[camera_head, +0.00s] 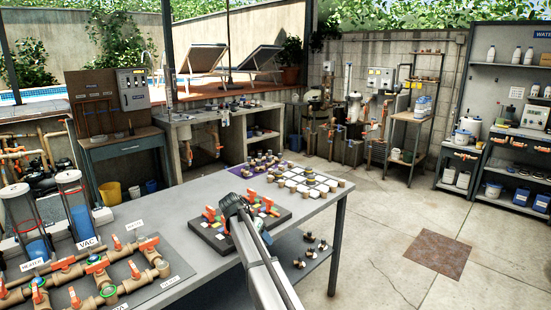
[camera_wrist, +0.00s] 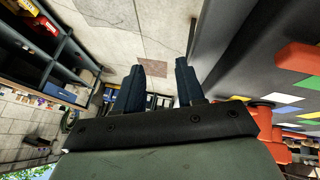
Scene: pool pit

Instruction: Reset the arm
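My arm reaches up from the bottom middle of the head view, over the grey table (camera_head: 185,245). Its dark end (camera_head: 232,205) is in front of a dark board (camera_head: 205,232) with coloured tiles and orange parts, and hides some of it. Whether it touches the board cannot be told. In the wrist view my gripper (camera_wrist: 159,72) has two dark blue fingers standing apart, with nothing held between them. Orange parts (camera_wrist: 270,125) and coloured tiles (camera_wrist: 283,100) are close to the gripper's right in that view.
Pipework with orange-handled valves (camera_head: 95,265) fills the table's left end. Pale blocks (camera_head: 308,183) stand behind the board. Small brown fittings (camera_head: 310,246) sit on the lower shelf. Open concrete floor (camera_head: 375,220) lies right of the table; shelving (camera_head: 500,100) stands beyond.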

